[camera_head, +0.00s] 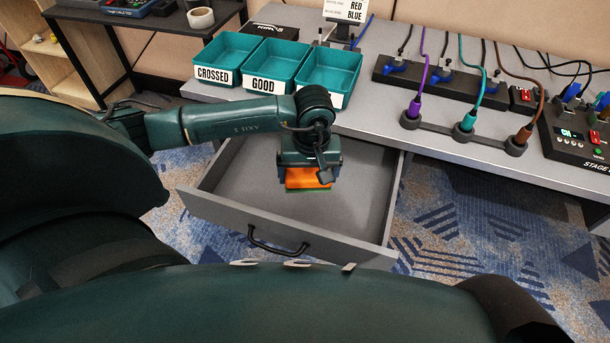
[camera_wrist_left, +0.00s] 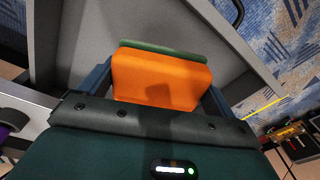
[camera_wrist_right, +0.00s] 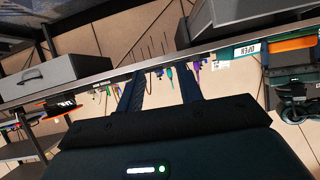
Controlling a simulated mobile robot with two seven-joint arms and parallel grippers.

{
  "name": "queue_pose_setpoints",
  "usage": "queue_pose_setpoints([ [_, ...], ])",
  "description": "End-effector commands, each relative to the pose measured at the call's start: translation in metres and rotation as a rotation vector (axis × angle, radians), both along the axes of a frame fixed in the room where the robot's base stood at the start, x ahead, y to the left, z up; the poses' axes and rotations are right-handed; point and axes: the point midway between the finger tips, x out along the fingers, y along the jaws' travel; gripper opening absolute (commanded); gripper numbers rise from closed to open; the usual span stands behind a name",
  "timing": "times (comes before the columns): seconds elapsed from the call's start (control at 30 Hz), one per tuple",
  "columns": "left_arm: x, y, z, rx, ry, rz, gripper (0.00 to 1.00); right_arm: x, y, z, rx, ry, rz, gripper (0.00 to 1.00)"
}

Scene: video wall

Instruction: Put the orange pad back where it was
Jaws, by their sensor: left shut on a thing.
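The orange pad (camera_head: 308,177) has a thin green layer on one face. It is in my left gripper (camera_head: 309,171), over the open grey drawer (camera_head: 262,221). In the left wrist view the pad (camera_wrist_left: 160,78) sits between the two fingers, which close on its sides. The visible drawer floor is bare. I cannot tell whether the pad touches it. My right gripper (camera_wrist_right: 163,82) shows only in the right wrist view, its two fingers apart and nothing between them.
Teal bins labelled CROSSED (camera_head: 220,64) and GOOD (camera_head: 268,68), and a third bin (camera_head: 333,72), stand on the desk above the drawer. To their right are a power strip (camera_head: 435,80) with coloured cables and a control box (camera_head: 580,133). Patterned carpet lies around the drawer.

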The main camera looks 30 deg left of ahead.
Motion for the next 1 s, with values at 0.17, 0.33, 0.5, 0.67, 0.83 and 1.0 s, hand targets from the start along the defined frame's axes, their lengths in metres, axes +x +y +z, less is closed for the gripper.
queue_pose_setpoints([
  [0.17,0.042,0.032,-0.045,-0.006,-0.016,0.411,0.54,-0.003,-0.001,-0.029,0.036,-0.086,-0.005,0.36],
  [0.33,0.063,0.051,-0.055,-0.023,-0.019,0.675,0.54,-0.005,-0.002,-0.029,0.058,-0.141,-0.008,0.36],
  [0.5,0.07,0.058,-0.058,-0.03,-0.018,0.786,0.54,-0.005,-0.002,-0.026,0.067,-0.163,-0.008,0.36],
  [0.67,0.07,0.058,-0.078,-0.03,-0.013,0.797,0.54,-0.005,-0.001,-0.027,0.063,-0.164,-0.003,0.36],
  [0.83,0.07,0.058,-0.109,-0.031,-0.016,0.795,0.54,-0.004,0.001,-0.032,0.053,-0.162,0.005,0.36],
  [1.0,0.07,0.058,-0.125,-0.031,-0.017,0.794,0.54,-0.003,0.001,-0.034,0.046,-0.16,0.01,0.36],
])
